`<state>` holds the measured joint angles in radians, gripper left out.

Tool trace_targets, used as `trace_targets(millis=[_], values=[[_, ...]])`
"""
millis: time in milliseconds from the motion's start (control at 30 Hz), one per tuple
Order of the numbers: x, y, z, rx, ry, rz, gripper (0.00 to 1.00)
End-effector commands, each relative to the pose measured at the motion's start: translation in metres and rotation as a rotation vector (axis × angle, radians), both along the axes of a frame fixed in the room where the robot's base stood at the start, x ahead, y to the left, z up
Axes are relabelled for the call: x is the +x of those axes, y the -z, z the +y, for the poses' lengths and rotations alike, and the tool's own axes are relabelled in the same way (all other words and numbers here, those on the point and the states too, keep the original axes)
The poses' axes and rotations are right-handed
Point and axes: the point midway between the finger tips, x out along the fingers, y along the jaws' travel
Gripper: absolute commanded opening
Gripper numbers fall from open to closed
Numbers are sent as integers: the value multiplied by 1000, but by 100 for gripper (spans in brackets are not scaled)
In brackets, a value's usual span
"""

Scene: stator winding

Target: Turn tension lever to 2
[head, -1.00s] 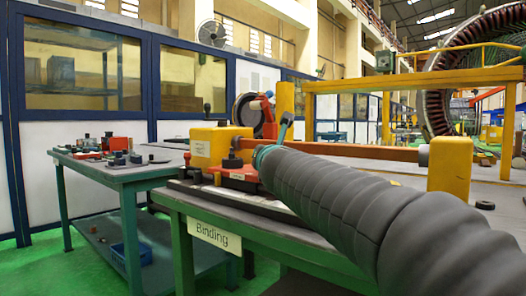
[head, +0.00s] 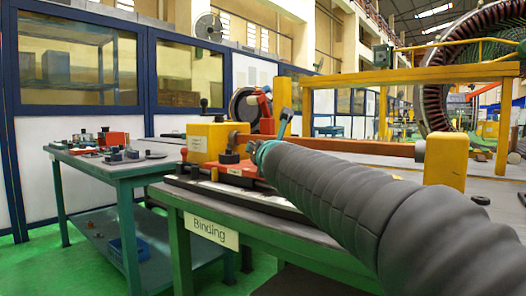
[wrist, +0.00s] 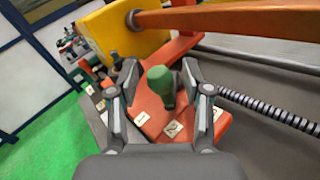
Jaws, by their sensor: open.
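The tension lever's green knob (wrist: 160,84) stands on a red-orange plate (wrist: 152,108) in the wrist view. The plate carries white labels 1 (wrist: 142,118), 2 (wrist: 172,129) and 3 (wrist: 217,114). The knob's narrow lower end shows just behind label 2; its exact setting is hard to tell. My gripper (wrist: 160,76) is open, with one finger on each side of the knob and visible gaps to both. In the head view my gripper (head: 265,150) is at the red base beside the yellow block (head: 209,142), and my arm's grey sleeve partly hides the area.
An orange bar (head: 340,145) runs from the yellow block to a yellow post (head: 445,162) behind my arm. A dark ribbed cable (wrist: 265,110) lies right of the plate. A green side table (head: 118,172) with small parts stands at left.

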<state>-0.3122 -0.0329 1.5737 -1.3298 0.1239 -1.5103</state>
Motion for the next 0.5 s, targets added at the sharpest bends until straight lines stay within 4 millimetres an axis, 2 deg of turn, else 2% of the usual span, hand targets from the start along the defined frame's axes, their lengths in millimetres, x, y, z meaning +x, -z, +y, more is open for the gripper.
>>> trace_targets(millis=[233, 500], values=[[-19, -1, -3, -1, -1, -1, 49], [-66, -1, -12, 0, -1, -2, 49]])
